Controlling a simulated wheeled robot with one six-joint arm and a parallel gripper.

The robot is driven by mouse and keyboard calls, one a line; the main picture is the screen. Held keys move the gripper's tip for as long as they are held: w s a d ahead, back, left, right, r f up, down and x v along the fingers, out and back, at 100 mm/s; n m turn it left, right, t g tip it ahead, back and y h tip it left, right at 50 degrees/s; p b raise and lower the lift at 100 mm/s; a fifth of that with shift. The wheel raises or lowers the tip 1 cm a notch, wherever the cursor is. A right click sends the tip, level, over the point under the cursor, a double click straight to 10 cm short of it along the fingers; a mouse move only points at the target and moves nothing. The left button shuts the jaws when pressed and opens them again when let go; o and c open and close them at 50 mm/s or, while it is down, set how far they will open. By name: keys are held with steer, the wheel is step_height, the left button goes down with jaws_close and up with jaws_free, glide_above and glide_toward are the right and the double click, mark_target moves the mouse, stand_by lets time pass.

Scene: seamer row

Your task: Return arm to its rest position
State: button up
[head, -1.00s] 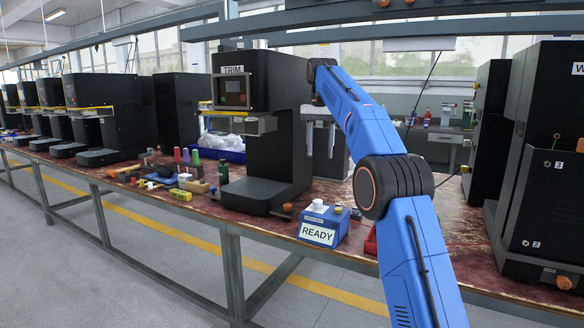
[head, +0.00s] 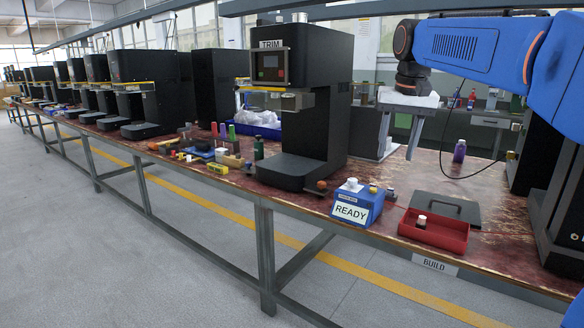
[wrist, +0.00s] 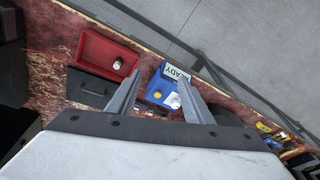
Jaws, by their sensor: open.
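My gripper (head: 396,157) hangs from the blue arm at the upper right of the head view, to the right of the TRIM machine. Its fingers point down and stand apart with nothing between them. Beyond the fingers are the blue READY box (wrist: 158,90) and the red tray (wrist: 92,50). The gripper appears clear of both. My arm reaches in from the right edge of the head view.
The black TRIM machine (head: 300,172) stands left of the READY box (head: 354,210). The red tray (head: 430,237) holds a small white-capped bottle (head: 421,222); a dark flat plate (head: 446,208) lies behind. A purple bottle (head: 459,151) stands farther back. Black machines line the left.

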steer(key=s+d+f+n+t, duration=0.1)
steer(key=s+f, duration=1.2)
steer(key=s, duration=0.3)
steer(key=s+d+f+n+t, duration=0.1)
steer(key=s+f, duration=1.3)
steer(key=s, duration=0.2)
steer(key=shift+d+f+n+t, duration=0.25)
steer(key=shift+d+n+t, duration=0.05)
steer(key=shift+d, duration=0.05)
